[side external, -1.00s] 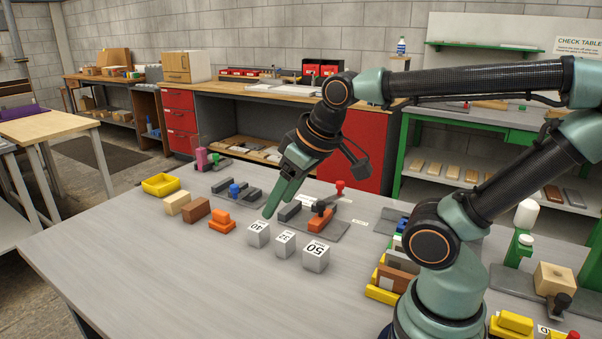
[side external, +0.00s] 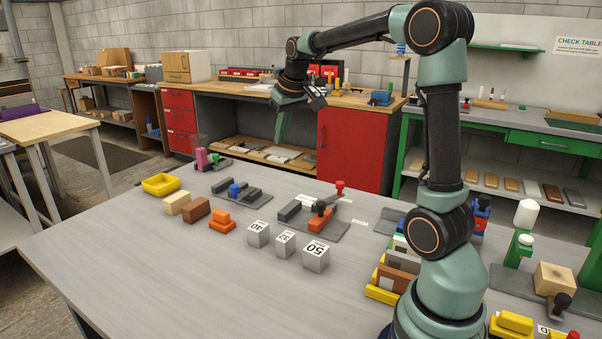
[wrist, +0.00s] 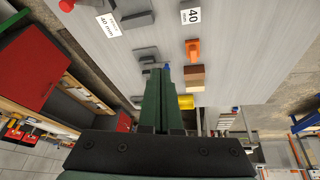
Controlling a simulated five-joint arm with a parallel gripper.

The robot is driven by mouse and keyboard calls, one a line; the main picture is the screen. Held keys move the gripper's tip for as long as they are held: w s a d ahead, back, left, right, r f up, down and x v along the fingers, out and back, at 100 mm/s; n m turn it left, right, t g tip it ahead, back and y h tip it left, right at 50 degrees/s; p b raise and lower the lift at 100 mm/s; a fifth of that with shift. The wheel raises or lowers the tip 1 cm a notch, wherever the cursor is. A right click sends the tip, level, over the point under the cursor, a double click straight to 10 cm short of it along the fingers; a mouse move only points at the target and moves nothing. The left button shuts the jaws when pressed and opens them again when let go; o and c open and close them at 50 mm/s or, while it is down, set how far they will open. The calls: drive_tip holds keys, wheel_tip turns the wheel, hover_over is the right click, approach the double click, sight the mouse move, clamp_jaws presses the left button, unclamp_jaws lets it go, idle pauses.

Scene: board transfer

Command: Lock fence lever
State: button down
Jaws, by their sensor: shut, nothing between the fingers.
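A fixture with a dark grey base plate (side external: 325,232) lies on the grey table. It carries a grey bar (side external: 290,210), an orange block (side external: 319,221) and a dark lever with a red knob (side external: 340,184). I cannot tell from the frames whether the lever is locked. My gripper (side external: 281,138) is shut and empty, pointing down high above the far side of the table, well apart from the lever. Its fingers also show in the wrist view (wrist: 162,72).
An orange stepped piece (side external: 221,222), a brown block (side external: 197,211) and a yellow tray (side external: 160,184) lie left.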

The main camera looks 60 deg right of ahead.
drive_tip(key=s+d+f+m, duration=0.1)
drive_tip(key=d+f, duration=0.3)
drive_tip(key=d, duration=0.5)
drive_tip(key=s+d+f+m+g, duration=0.1)
drive_tip(key=d+f, duration=0.3)
drive_tip(key=d, duration=0.5)
drive_tip(key=s+d+f+m+h, duration=0.1)
drive_tip(key=d+f, duration=0.3)
drive_tip(key=d, duration=0.5)
drive_tip(key=shift+g, duration=0.4)
drive_tip(key=shift+f, duration=0.1)
drive_tip(key=x, duration=1)
drive_tip(key=shift+w+a, duration=0.35)
drive_tip(key=shift+s+a, duration=0.55)
drive_tip(key=shift+s, duration=0.25)
drive_tip(key=shift+s+a, duration=0.6)
drive_tip(key=shift+s, duration=0.25)
